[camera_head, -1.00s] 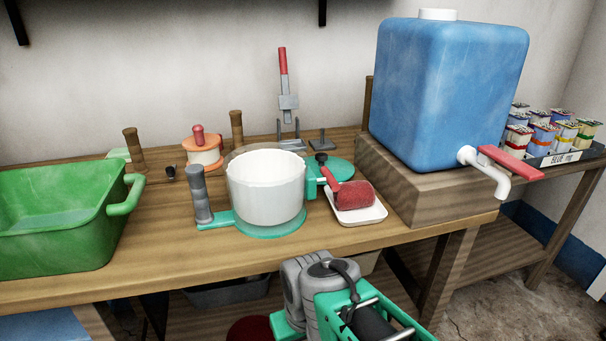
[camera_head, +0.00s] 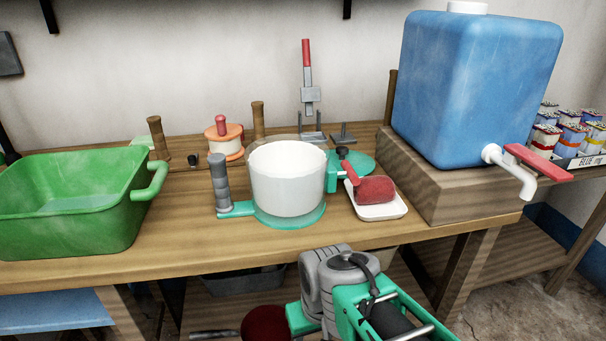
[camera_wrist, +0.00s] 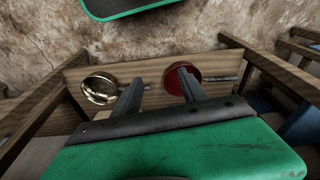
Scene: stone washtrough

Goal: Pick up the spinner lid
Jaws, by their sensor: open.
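A green disc (camera_head: 356,162), which looks like the spinner lid, lies on the wooden bench behind the red roller. It is partly hidden by the roller and the white drum. My gripper (camera_wrist: 160,77) is open and empty in the wrist view, pointing down over a lower shelf, away from the disc. Its fingertips are not visible in the head view.
A red roller (camera_head: 374,189) lies on a white tray (camera_head: 392,212) before the disc. A blue water tank (camera_head: 480,90) stands right, a green basin (camera_head: 75,205) left. A grey-handled post (camera_head: 220,182) rises beside the drum. A red pan (camera_wrist: 174,82) is on the shelf below.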

